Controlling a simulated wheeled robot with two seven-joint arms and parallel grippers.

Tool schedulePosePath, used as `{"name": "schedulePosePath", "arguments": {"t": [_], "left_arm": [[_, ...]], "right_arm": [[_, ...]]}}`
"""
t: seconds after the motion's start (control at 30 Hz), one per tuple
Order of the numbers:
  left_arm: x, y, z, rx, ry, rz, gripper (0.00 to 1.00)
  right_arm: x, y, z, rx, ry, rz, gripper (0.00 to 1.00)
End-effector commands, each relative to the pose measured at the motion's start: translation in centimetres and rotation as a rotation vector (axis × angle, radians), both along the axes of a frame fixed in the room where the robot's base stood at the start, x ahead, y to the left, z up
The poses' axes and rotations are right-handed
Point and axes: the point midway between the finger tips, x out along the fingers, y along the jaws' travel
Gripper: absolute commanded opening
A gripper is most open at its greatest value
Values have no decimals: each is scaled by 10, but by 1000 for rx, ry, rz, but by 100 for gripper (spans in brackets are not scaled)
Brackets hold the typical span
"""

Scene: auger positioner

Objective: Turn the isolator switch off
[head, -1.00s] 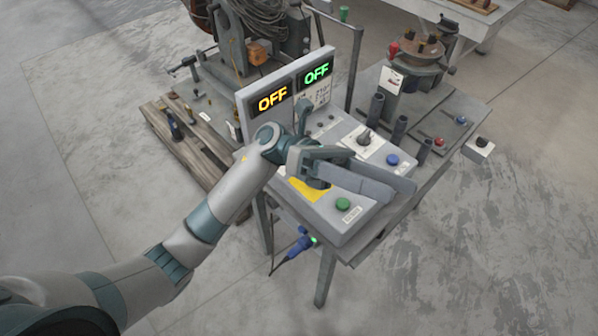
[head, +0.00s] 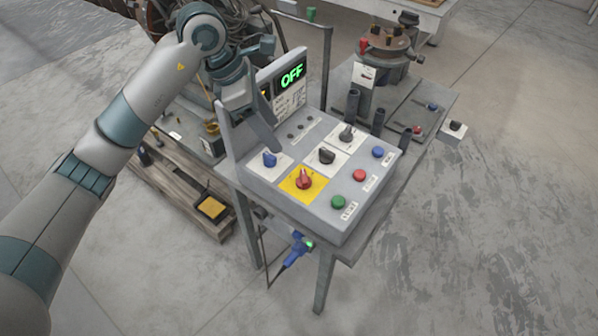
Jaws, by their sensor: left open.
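The red rotary switch (head: 304,180) on a yellow plate (head: 290,190), which looks like the isolator, sits at the near side of the sloped grey control panel (head: 310,212). Its pointer stands roughly upright in the picture. My left gripper (head: 254,150) is open and empty, its two fingers spread over the panel's left end. It is up and left of the red switch, close to a blue knob (head: 269,160). My right gripper is out of view.
Black knobs (head: 326,155), a green button (head: 338,202), a red button (head: 359,175) and a blue button (head: 377,152) share the panel. Dark upright posts (head: 352,105) stand behind it. A blue plug (head: 299,250) hangs below. The floor to the right is open.

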Motion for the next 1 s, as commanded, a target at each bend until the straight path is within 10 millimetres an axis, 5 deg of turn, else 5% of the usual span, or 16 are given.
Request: {"name": "schedulePosePath", "arguments": {"t": [0.47, 1.0], "left_arm": [[0, -8, -15, -5, 4, -3, 57], [5, -42, -97, -5, 6, -2, 57]], "right_arm": [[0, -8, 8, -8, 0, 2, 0], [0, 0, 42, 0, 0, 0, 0]]}}
